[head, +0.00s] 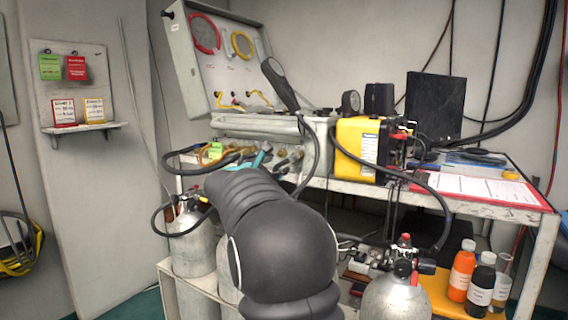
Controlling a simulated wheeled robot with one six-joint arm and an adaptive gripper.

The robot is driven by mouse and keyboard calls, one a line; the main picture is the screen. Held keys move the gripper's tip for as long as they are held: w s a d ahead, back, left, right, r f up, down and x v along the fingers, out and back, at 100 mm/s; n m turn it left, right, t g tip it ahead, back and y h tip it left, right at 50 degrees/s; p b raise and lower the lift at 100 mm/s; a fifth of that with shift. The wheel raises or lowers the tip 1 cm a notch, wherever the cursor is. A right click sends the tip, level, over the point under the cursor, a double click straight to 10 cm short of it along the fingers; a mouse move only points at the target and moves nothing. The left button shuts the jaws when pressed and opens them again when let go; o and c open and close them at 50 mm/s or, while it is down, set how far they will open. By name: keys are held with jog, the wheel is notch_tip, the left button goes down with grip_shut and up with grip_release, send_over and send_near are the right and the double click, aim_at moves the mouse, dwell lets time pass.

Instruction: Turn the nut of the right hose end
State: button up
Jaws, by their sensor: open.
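A black hose (448,215) loops down on the right to a cylinder valve (404,262) on the right-hand grey cylinder (396,300). A small bluish fitting (427,266) sits where this hose meets the valve; I cannot make out a nut there. Other black hoses (185,152) curve on the left, one reaching the valve of the left cylinder (193,245). Brass fittings (290,158) show along the front of the bench panel, partly behind my dark arm.
Several bottles (462,270) stand at the lower right.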

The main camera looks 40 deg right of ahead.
jog(key=shift+v, duration=1.2)
jog(key=s+a+f+m+g+y, duration=0.25)
jog(key=s+f+m, duration=0.25)
jog(key=f, duration=0.4)
jog(key=s+a+f+m+g+y, duration=0.1)
jog(key=s+a+f+m+y, duration=0.35)
jog(key=f, duration=0.45)
jog(key=s+a+f+m+y, duration=0.1)
jog(key=s+a+m+y, duration=0.1)
jog(key=s+a, duration=0.6)
jog(key=s+a+f+m+t+y, duration=0.1)
jog(key=s+a+y, duration=0.3)
jog(key=s+a, duration=0.4)
jog(key=s+a+f+m+t+y, duration=0.1)
jog(key=s+a+f+m+y, duration=0.2)
jog(key=s+a, duration=0.5)
jog(key=shift+s+a+m+y, duration=0.35)
jog(key=shift+s+y, duration=0.05)
jog(key=shift+s, duration=1)
